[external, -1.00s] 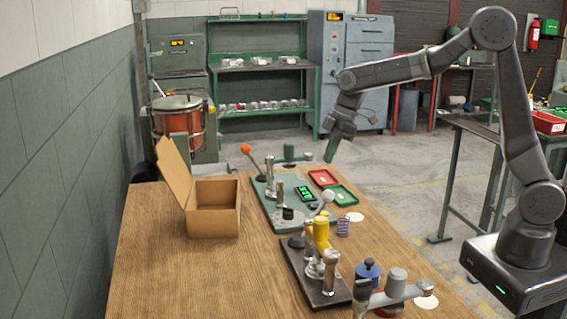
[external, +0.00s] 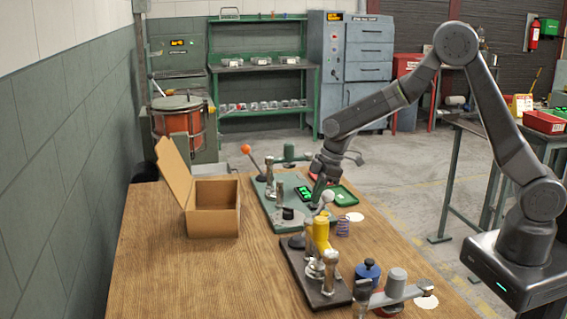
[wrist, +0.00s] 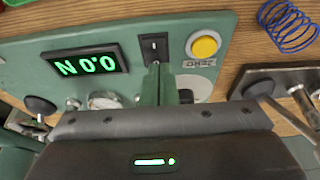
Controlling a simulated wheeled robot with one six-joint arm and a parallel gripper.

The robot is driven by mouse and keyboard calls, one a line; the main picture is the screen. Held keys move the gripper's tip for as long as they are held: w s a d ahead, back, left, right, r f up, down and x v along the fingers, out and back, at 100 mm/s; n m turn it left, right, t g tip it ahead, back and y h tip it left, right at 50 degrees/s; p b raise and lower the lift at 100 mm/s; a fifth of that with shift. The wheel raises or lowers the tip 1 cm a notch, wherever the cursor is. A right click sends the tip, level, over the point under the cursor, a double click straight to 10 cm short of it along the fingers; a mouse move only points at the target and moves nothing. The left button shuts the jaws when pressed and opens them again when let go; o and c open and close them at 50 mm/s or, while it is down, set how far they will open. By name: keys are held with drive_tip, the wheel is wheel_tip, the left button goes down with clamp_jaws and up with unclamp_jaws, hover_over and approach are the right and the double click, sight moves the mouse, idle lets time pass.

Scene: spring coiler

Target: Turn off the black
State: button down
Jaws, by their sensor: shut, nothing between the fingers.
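A small black switch (wrist: 153,48) sits on the green panel of the coiler (wrist: 225,78), between the lit display (wrist: 85,63) and a yellow button (wrist: 205,45). My gripper (wrist: 157,70) is shut and empty, its green fingertips right at the lower edge of the switch in the wrist view; I cannot tell whether they touch it. In the external view my gripper (external: 319,194) is low over the right side of the green coiler base (external: 262,204), beside the display (external: 304,193). The switch is hidden there.
A purple-blue spring (wrist: 287,24) lies on the table near the panel. A green tray (external: 343,196) is right of my gripper. An orange-knobbed lever (external: 246,149) and a yellow-bodied press (external: 321,232) stand nearby. An open cardboard box (external: 212,222) is at left.

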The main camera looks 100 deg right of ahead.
drive_tip(key=shift+f, duration=0.35)
drive_tip(key=shift+w+a+f+g+p, duration=0.1)
drive_tip(key=shift+w+g+p, duration=0.1)
drive_tip(key=shift+g+p, duration=0.4)
drive_tip(key=shift+w+f, duration=0.1)
drive_tip(key=shift+f, duration=0.2)
drive_tip(key=shift+f+b, duration=0.2)
drive_tip(key=shift+b, duration=0.15)
drive_tip(key=shift+r, duration=0.1)
